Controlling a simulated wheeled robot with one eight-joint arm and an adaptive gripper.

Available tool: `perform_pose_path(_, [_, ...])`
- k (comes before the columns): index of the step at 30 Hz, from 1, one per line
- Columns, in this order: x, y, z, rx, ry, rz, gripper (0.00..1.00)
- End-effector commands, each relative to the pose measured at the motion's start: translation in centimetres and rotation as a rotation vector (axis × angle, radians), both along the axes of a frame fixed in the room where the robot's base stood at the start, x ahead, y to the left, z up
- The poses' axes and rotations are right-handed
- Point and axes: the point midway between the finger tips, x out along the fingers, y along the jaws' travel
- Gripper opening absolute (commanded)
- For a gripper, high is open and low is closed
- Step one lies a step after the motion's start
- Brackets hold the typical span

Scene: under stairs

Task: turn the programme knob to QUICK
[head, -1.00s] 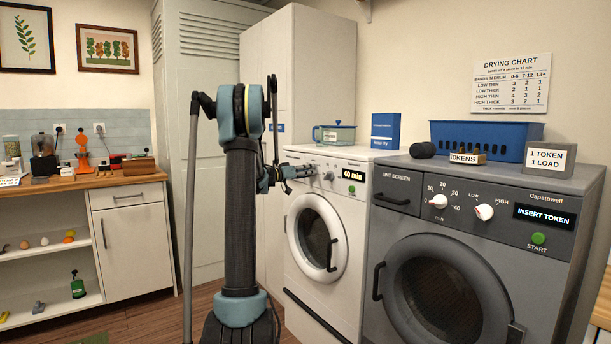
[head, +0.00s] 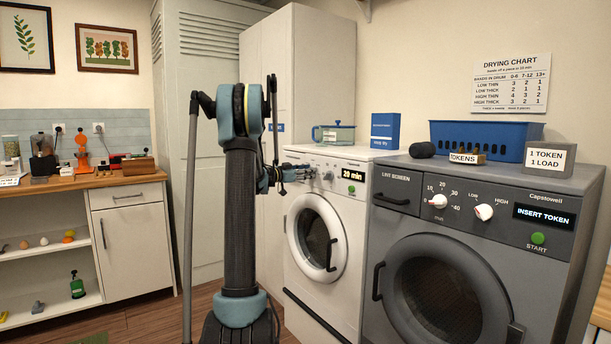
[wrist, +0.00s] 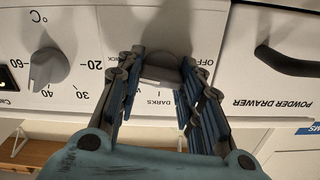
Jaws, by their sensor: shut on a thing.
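The white washing machine (head: 318,272) stands left of the grey dryer, and its display (head: 354,175) reads "20 min". My gripper (head: 304,172) is at the left part of its control panel. In the wrist view, which is upside down, my gripper (wrist: 158,72) is shut on the grey programme knob (wrist: 160,64), one finger on each side. The labels OFF and DARKS show beside the knob. Other labels, QUICK among them, are hidden or unreadable behind the fingers, and I cannot read the pointer.
A grey temperature knob (wrist: 48,67) with marks 20 to 60 sits close by on the panel. The powder drawer handle (wrist: 289,60) sticks out on the other side. The grey dryer (head: 455,235) stands right of the washer, and a tall cabinet (head: 297,80) behind it.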

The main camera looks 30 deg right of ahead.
Motion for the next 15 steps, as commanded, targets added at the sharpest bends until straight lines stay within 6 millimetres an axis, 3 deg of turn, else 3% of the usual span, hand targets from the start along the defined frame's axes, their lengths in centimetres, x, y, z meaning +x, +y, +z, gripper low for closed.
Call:
perform_pose_path(11, [0.19, 0.03, 0.07, 0.0, -0.004, 0.004, 0.1])
perform_pose_path(12, [0.2, 0.04, 0.08, -0.001, -0.003, 0.004, 0.39])
perform_pose_path(15, [0.17, 0.03, 0.08, -0.001, -0.003, 0.003, 0.55])
